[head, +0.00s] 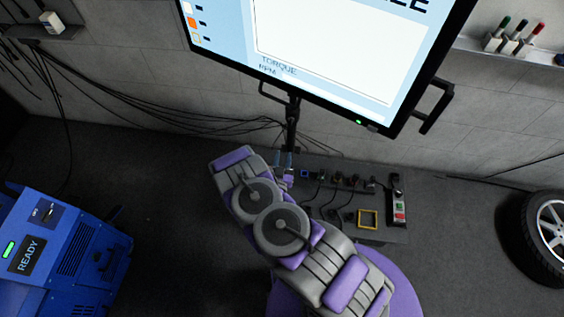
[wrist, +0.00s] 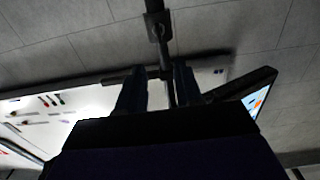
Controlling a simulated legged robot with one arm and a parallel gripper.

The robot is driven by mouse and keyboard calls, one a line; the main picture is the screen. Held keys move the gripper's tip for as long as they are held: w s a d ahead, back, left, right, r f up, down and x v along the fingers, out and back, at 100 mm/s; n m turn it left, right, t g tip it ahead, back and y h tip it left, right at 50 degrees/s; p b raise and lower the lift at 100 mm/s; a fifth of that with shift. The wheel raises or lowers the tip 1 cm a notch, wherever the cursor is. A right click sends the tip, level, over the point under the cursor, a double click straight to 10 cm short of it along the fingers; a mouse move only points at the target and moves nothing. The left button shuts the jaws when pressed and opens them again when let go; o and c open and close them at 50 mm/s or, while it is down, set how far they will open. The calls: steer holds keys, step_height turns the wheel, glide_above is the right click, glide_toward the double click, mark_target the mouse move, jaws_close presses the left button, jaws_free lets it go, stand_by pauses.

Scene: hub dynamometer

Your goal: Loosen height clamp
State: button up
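The dark pole (head: 292,122) of the monitor stand runs down from behind the monitor (head: 320,45) to my gripper. The pole also shows in the wrist view (wrist: 168,92), between my fingers. A dark block with a small loop (wrist: 159,28) sits on the pole beyond the fingertips; it looks like the height clamp, but I cannot be sure. My gripper (head: 283,160) is at the pole's lower visible part. In the wrist view my gripper (wrist: 158,75) has its two dark fingers apart, one each side of the pole. Contact with the pole cannot be made out.
A blue cabinet reading READY (head: 62,250) stands at left. A low panel with cables, a yellow frame (head: 368,219) and a switch box (head: 398,208) lies beyond my arm. A tyre (head: 545,235) is at right. A shelf with markers (head: 515,42) is on the wall.

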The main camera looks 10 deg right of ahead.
steer(key=shift+v, duration=0.95)
steer(key=w+a+r+m+g+y, duration=0.3)
steer(key=w+a+r+g+y, duration=0.15)
steer(key=a+g, duration=0.35)
steer(key=s+a+r+n+g+y, duration=0.1)
steer(key=s+a+r+g+y, duration=0.1)
steer(key=r, duration=0.6)
steer(key=s+a+r+n+g+y, duration=0.1)
steer(key=s+a+r+n+y, duration=0.15)
steer(key=r, duration=0.55)
steer(key=s+d+r+n+g+h, duration=0.1)
steer(key=s+d+r, duration=0.5)
steer(key=s, duration=0.6)
steer(key=s+d+r+n+g+h, duration=0.1)
steer(key=s+d+r+g, duration=0.3)
steer(key=s, duration=0.8)
steer(key=s+d+r+n+g+h, duration=0.1)
steer(key=s+d+r+g, duration=0.2)
steer(key=s+d+r, duration=0.5)
steer(key=s+r, duration=0.1)
steer(key=s, duration=0.3)
